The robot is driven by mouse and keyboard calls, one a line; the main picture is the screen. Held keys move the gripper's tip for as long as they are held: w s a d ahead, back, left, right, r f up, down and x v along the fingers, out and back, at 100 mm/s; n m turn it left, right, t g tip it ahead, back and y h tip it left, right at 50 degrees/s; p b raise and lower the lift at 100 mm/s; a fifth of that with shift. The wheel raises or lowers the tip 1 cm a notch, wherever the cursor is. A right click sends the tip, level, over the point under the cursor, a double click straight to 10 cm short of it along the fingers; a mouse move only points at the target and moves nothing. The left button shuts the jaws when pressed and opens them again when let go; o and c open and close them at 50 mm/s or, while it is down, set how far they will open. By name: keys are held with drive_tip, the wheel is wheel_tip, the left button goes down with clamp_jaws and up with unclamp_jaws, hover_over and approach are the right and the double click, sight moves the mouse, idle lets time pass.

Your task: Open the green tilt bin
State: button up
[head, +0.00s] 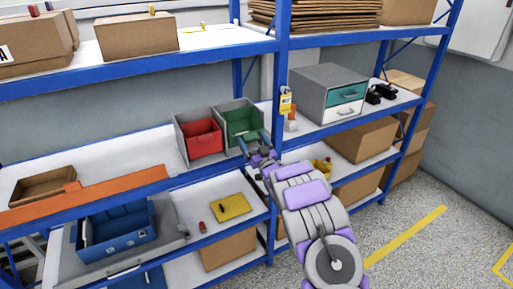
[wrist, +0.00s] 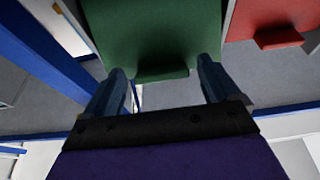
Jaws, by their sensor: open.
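The green tilt bin (head: 238,117) sits in a grey housing on the middle shelf, just right of the red tilt bin (head: 204,138). In the wrist view the green bin's front (wrist: 150,28) fills the upper middle, with a green lip (wrist: 162,74) along its edge. My gripper (head: 254,143) is at the front of the green bin. In the wrist view my gripper (wrist: 164,72) is open, with one blue finger on each side of the lip and gaps between. I cannot tell whether a finger touches it. My gripper partly covers the bin's lower front in the head view.
The red bin also shows in the wrist view with its red lip (wrist: 279,39). A grey drawer unit (head: 328,92) stands farther right.

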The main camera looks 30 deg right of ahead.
drive_tip(key=b+v, duration=0.3)
drive_tip(key=v, duration=1.4)
drive_tip(key=shift+f, duration=0.15)
